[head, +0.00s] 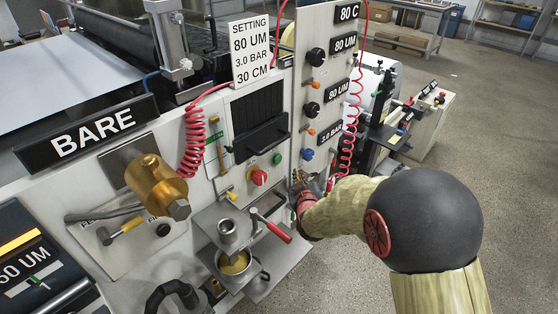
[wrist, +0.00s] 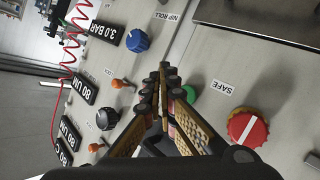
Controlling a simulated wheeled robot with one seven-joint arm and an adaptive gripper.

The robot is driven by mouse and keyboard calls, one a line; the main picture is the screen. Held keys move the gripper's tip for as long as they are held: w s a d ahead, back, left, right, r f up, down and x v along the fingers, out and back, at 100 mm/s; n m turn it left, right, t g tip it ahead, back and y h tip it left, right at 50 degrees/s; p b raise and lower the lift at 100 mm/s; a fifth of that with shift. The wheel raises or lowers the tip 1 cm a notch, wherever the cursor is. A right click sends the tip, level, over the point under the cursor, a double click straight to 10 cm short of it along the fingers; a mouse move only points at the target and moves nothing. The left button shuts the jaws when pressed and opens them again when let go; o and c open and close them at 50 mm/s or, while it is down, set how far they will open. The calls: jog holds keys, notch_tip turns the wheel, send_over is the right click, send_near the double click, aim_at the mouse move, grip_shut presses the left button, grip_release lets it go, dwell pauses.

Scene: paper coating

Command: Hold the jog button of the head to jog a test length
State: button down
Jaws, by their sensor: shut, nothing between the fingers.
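No label reading "jog" is legible in either view. A green button (head: 277,159) sits on the head's panel beside the red knob (head: 259,178). In the wrist view the green button (wrist: 190,92) is partly hidden behind my right finger, and the red knob (wrist: 248,129) is at lower right near a "SAFE" label. My gripper (head: 298,180) is in front of the panel, right of and below the green button.
A blue knob (wrist: 138,41), a black knob (wrist: 107,119) and orange-tipped levers (wrist: 122,84) stand out left of my fingers in the wrist view. Red coiled hoses (head: 194,140) hang by the panel. A red-handled lever (head: 272,229) projects below.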

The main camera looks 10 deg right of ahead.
aim_at(277, 159)
jog(key=shift+w+a, duration=0.85)
jog(key=shift+w, duration=0.3)
jog(key=shift+w+a, duration=0.8)
jog(key=shift+w, duration=0.35)
jog(key=shift+a, duration=0.1)
jog(key=shift+w+a, duration=0.2)
jog(key=shift+w, duration=0.1)
jog(key=shift+w+a+r, duration=0.1)
jog(key=shift+w+a, duration=0.2)
jog(key=shift+w, duration=0.15)
dwell(1.7)
dwell(2.8)
jog(key=shift+s+d, duration=0.6)
jog(key=shift+s, duration=0.2)
